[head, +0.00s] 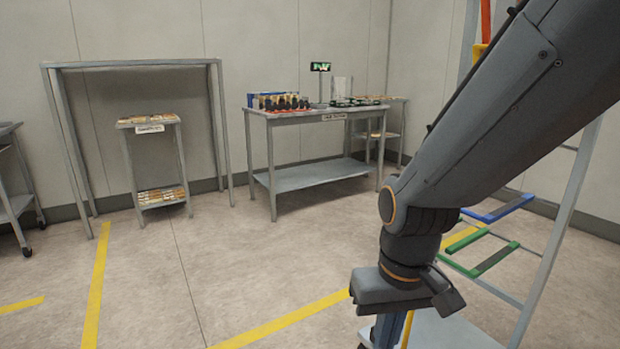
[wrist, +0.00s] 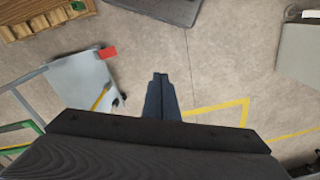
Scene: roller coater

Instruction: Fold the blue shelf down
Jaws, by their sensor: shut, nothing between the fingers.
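The blue shelf (head: 498,209) is a blue-edged frame with a dark middle on the rack at the right of the head view. It looks to stick out roughly level, behind my arm, which covers part of its left end. I cannot make it out in the wrist view. My gripper (head: 386,334) hangs low in front of the rack, left of and nearer than the blue shelf. Its fingers (wrist: 160,77) point away in the wrist view, closed together and empty, over open floor.
The rack's grey post (head: 560,215) slopes at the right. A worktable (head: 315,178) and a small stand (head: 155,165) stand farther back. The floor at left-centre is clear.

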